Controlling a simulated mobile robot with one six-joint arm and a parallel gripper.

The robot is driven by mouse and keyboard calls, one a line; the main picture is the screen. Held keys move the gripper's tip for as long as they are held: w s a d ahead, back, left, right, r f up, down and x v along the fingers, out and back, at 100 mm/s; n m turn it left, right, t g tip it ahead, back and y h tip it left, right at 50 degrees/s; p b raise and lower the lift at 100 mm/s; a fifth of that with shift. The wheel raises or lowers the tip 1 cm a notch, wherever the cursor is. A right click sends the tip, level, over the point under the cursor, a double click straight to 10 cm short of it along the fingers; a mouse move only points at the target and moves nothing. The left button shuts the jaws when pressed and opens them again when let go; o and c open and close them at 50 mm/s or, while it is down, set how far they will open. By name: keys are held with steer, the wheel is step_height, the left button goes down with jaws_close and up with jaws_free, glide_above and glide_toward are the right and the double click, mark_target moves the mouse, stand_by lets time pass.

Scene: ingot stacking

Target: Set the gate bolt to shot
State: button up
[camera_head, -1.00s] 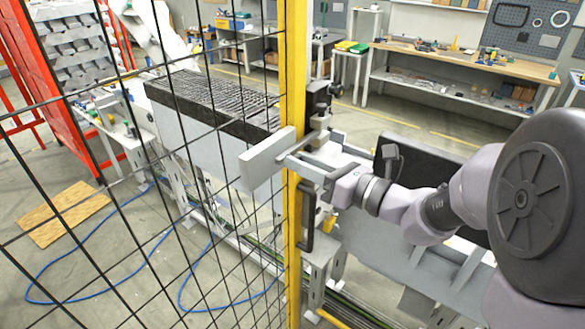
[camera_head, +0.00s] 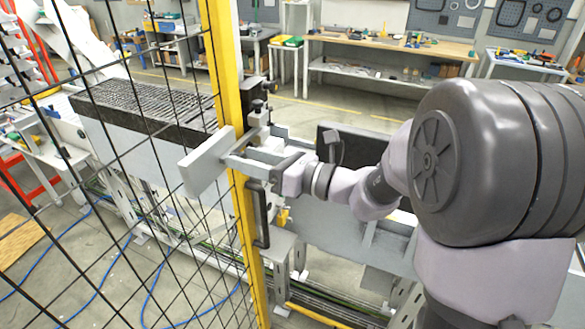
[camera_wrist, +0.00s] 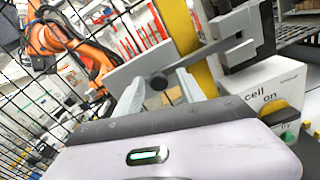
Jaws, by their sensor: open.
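The gate bolt is a flat light-grey bar (camera_head: 205,163) across the yellow gate post (camera_head: 226,75). In the wrist view the bar (camera_wrist: 208,38) runs into a dark bracket (camera_wrist: 262,25) on the right, and a dark round knob (camera_wrist: 159,81) stands out from it. My gripper (camera_head: 238,157) is at the post, right beside the bar. In the wrist view my open gripper (camera_wrist: 160,90) has one finger on each side of the knob. I cannot tell whether either finger touches it. In the head view the knob is hidden.
Black wire mesh (camera_head: 130,200) fills the left of the head view. A dark pull handle (camera_head: 259,213) is on the post below my gripper. A conveyor (camera_head: 150,105) lies behind the mesh. A workbench (camera_head: 390,48) stands at the back.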

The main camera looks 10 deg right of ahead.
steer(key=v, duration=1.7)
steer(key=shift+p, duration=0.3)
steer(key=shift+s, duration=0.1)
steer(key=s+a+f+n+g+h+b, duration=0.2)
steer(key=s+a+f+n+g+b, duration=0.3)
steer(key=s+a+f+n+g, duration=0.45)
steer(key=s+d+f+n+t+h+b, duration=0.2)
steer(key=s+f+n+t+h+b, duration=0.2)
steer(key=n+h, duration=0.6)
step_height(320, 180, down, 2)
steer(key=s+n+b, duration=0.2)
steer(key=n, duration=0.2)
steer(key=shift+f+n, duration=0.2)
steer(key=shift+n, duration=0.15)
